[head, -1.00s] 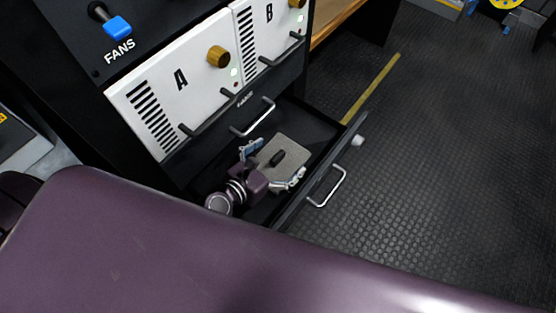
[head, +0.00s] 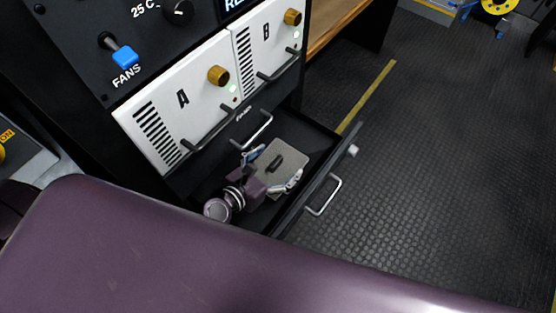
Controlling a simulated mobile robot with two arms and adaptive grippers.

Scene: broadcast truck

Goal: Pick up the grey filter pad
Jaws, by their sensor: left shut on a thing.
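The grey filter pad (head: 289,158) is a flat square with a dark handle on top. It is in the open black drawer (head: 318,134) below the white panels. My left gripper (head: 274,171) reaches into the drawer from the left, with its fingers on either side of the pad's near part. It is shut on the pad. Whether the pad touches the drawer floor I cannot tell. My right gripper is not in view.
The drawer's front with its silver handle (head: 324,196) stands out over the dark floor. Above are white panel A (head: 178,100) and white panel B (head: 266,42) with knobs and bar handles. A blue FANS switch (head: 125,57) sits higher.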

